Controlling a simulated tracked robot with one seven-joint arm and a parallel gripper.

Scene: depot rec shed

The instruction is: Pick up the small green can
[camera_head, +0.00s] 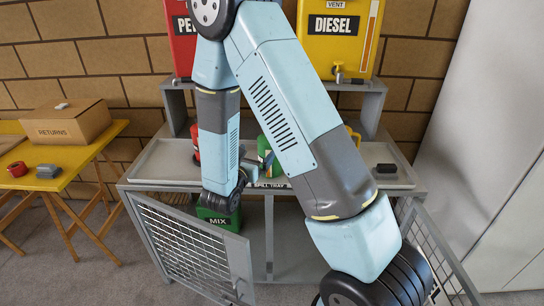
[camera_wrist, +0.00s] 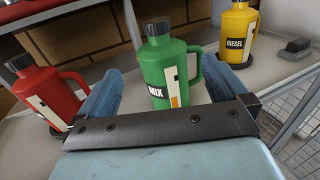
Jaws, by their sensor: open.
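The small green can (camera_wrist: 165,72) has a dark cap, a side handle and a MIX label. It stands upright on the grey spill tray (camera_wrist: 125,150), seen in the wrist view. In the head view the green can (camera_head: 264,150) is partly hidden behind my arm. My gripper (camera_wrist: 161,66) is open, with one blue finger on each side of the can. I cannot tell whether either finger touches it. In the head view my gripper (camera_head: 251,166) is low over the tray, mostly covered by my arm.
A red can (camera_wrist: 50,92) stands left and a yellow DIESEL can (camera_wrist: 238,32) right of the green one. A dark block (camera_head: 386,168) lies at the tray's right. Below is a larger green MIX container (camera_head: 218,217). Mesh doors (camera_head: 188,250) hang open in front.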

